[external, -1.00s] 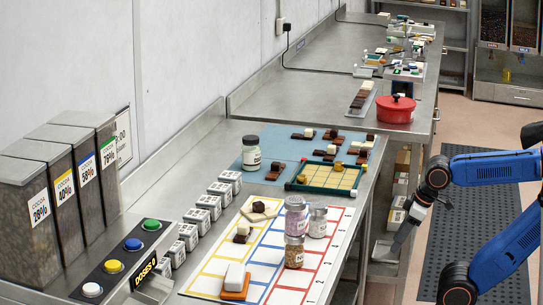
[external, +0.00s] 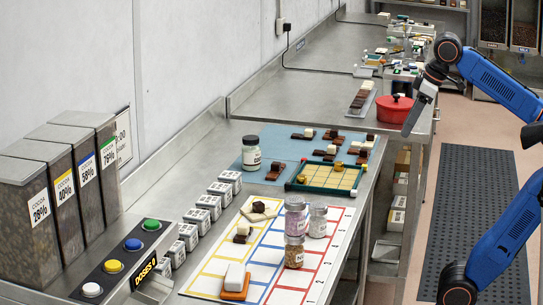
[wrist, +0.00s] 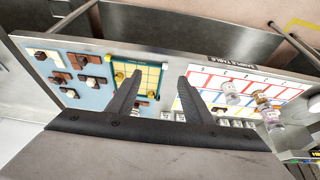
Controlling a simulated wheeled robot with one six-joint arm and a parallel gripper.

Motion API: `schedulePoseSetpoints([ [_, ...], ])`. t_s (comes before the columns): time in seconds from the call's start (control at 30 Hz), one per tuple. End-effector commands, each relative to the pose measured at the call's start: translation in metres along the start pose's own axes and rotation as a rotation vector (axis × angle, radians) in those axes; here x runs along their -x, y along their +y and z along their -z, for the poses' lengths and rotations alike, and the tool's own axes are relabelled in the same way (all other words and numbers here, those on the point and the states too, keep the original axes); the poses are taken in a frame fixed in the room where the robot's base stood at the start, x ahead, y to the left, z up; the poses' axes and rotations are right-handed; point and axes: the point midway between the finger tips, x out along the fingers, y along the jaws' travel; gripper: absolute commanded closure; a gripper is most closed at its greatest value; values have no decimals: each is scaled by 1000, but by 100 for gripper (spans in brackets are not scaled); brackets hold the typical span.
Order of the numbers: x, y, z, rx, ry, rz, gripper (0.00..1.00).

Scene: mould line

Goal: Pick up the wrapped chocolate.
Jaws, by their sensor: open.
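Several small gold pieces that look like wrapped chocolates show in the external view. I cannot tell which one the task means. In the wrist view a gold piece (wrist: 152,95) shows between my fingers, near the tray (wrist: 140,64). My gripper (external: 408,131) is open and empty, raised in front of the red pot; its two fingers (wrist: 160,76) stand apart in the wrist view.
The blue mat (external: 290,148) holds several brown and white chocolates and a jar (external: 251,153). Several jars (external: 294,250) stand on the coloured grid board (external: 326,258). A red pot (external: 394,109) stands on the far bench. The floor aisle (external: 470,210) is clear.

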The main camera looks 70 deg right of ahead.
Motion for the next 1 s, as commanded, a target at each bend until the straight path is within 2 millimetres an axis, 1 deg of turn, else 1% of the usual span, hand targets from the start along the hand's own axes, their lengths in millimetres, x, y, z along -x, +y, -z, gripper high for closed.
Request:
schedulePoseSetpoints([
  [0.03,10,0,6,0,2,0,54],
  [0.1,20,0,12,-6,-1,-2,54],
  [0.13,16,2,15,-35,-12,-9,54],
  [0.27,11,9,31,-148,-42,-42,54],
  [0.47,1,20,61,-354,-85,-112,54],
  [0.57,-6,28,81,-491,-104,-163,54],
  [0.8,-32,46,140,-895,-123,-341,54],
  [0.9,-42,52,160,-1039,-110,-409,54],
  [1.0,-49,56,174,-1145,-95,-461,54],
])
